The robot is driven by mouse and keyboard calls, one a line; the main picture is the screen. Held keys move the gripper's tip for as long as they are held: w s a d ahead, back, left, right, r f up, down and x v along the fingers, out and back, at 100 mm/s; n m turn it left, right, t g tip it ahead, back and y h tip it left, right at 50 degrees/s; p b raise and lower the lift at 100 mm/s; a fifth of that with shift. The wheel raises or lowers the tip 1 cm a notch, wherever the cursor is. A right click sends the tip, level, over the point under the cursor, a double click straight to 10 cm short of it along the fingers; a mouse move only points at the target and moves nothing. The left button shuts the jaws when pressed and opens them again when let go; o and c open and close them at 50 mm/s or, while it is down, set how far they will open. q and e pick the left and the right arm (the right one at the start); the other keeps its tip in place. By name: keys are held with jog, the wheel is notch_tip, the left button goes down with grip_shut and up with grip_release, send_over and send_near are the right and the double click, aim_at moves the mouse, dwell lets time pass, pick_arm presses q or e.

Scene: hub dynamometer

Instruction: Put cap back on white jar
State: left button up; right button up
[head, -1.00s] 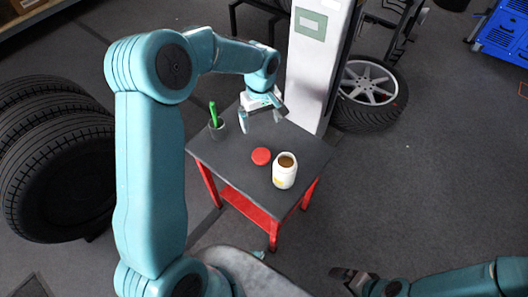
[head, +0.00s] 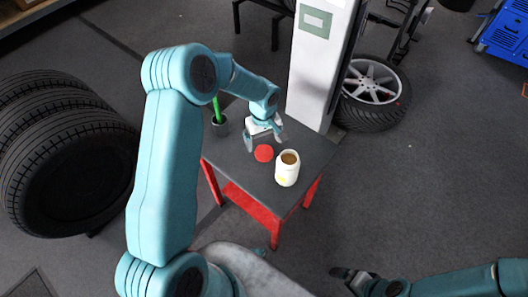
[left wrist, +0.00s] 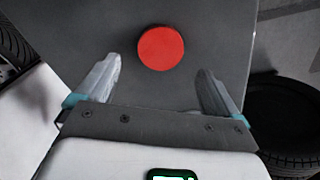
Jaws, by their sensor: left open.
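The red cap (head: 264,153) lies flat on the dark tabletop. In the left wrist view the cap (left wrist: 160,48) is just beyond and between the fingertips, apart from both. The white jar (head: 287,170) stands upright and open to the right of the cap, with brown contents showing at its mouth. My left gripper (head: 266,143) is open and empty, above the table at the cap's far side. It also shows in the left wrist view (left wrist: 159,72). My right gripper (head: 345,274) is low at the bottom right, away from the table; its jaws are too dark to read.
The small table (head: 240,170) has red legs and a dark top. A dark cup (head: 219,129) with a green item stands at its back left, partly behind my arm. A white column (head: 315,85) rises behind the table. Stacked tyres (head: 65,170) stand at the left.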

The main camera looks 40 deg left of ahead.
aim_at(264, 151)
pick_arm(q)
jog(key=shift+f, duration=2.55)
jog(key=c, duration=1.1)
